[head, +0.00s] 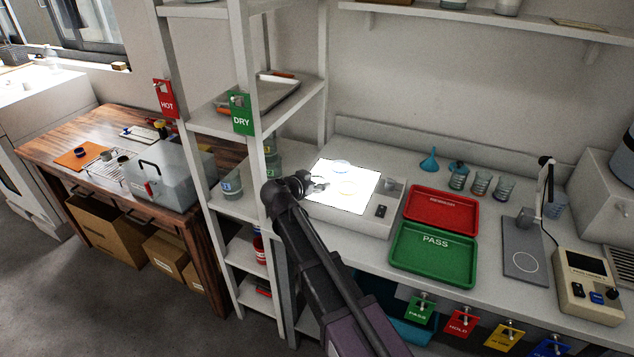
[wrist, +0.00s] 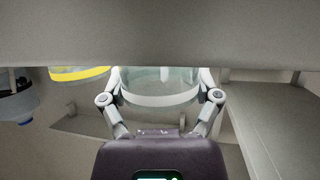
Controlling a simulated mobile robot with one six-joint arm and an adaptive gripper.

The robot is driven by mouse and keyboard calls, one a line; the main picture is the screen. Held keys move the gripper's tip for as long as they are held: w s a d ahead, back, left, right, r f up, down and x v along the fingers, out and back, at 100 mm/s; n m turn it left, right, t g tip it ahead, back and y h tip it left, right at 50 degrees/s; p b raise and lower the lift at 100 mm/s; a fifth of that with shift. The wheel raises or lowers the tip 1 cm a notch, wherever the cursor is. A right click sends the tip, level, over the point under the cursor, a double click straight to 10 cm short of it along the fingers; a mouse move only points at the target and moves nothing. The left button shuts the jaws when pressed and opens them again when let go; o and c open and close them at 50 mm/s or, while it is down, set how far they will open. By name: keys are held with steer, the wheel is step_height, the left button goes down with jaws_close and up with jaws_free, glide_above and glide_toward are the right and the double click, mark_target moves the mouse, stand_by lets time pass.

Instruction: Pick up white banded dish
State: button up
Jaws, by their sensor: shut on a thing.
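The white banded dish (wrist: 160,99) is a clear round vessel with a white band around it, between my fingers in the wrist view. My gripper (wrist: 160,86) is shut on it, one finger on each side. In the head view my gripper (head: 314,186) is at the left edge of the bright lit panel (head: 328,200). The held dish is hard to make out there against the glare. The yellow banded dish also shows at left in the wrist view (wrist: 80,73).
A red tray (head: 441,211) and a green PASS tray (head: 433,255) lie right of the panel. A white shelf rack (head: 205,110) stands left of my arm. Several glass beakers (head: 480,184) stand farther right. A grey surface crosses the top of the wrist view.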

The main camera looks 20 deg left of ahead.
mark_target(317, 179)
steer(key=shift+r+p, duration=1.35)
steer(key=shift+r, duration=0.2)
steer(key=s+d+r+p, duration=0.1)
steer(key=s+d, duration=0.1)
steer(key=s, duration=1.4)
steer(key=shift+d+r, duration=0.15)
steer(key=shift+w+r+p, duration=0.1)
steer(key=shift+r+p, duration=0.05)
steer(key=shift+p, duration=0.15)
step_height(317, 179, up, 5)
steer(key=p, duration=0.4)
steer(key=shift+p, duration=0.4)
steer(key=shift+f, duration=0.2)
step_height(317, 179, down, 5)
steer(key=b, duration=0.5)
steer(key=w, duration=0.4)
steer(key=w+a+b, duration=0.1)
steer(key=w, duration=0.3)
steer(key=w+a+f, duration=0.1)
steer(key=w, duration=0.4)
steer(key=shift+w, duration=0.1)
